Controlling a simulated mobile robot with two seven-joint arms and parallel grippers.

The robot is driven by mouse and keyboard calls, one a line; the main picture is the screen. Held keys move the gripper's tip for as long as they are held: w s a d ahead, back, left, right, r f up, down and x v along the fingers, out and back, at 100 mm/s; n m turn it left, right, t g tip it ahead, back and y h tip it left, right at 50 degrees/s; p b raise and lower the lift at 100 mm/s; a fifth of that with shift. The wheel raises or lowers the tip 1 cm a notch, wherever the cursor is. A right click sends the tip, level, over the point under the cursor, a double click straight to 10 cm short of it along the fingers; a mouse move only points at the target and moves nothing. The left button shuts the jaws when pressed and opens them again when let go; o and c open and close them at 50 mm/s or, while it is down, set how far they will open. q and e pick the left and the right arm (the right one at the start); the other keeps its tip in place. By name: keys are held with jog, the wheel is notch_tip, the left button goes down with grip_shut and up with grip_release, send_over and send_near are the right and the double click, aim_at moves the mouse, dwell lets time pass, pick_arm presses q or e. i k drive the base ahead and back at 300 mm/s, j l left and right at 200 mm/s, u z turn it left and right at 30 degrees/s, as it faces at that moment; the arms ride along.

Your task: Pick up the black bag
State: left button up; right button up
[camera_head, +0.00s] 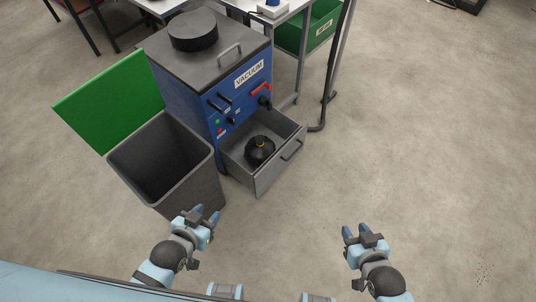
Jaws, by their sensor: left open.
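A small black bag (260,149) with a yellow tie at its top sits inside the open grey drawer (265,179) of the blue vacuum machine (187,84). My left gripper (204,215) is open and empty, below and left of the drawer, near the front of the grey bin. My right gripper (360,232) is at lower right over bare floor, apart from the drawer. Its two fingers stand apart with nothing seen between them.
A grey open bin (191,184) with a raised green lid (112,101) stands left of the machine. A green crate (311,29) and table legs are behind it. A dark metal post (334,65) stands right of the machine. The floor at right is clear.

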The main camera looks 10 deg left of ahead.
aim_at(259, 149)
jog(key=u, duration=1.1)
jog(key=i+l+u, duration=0.1)
jog(key=l+u, duration=0.25)
jog(key=i+l+u, duration=0.1)
jog(key=u, duration=0.25)
jog(key=l+u, duration=0.65)
jog(key=l, duration=1.3)
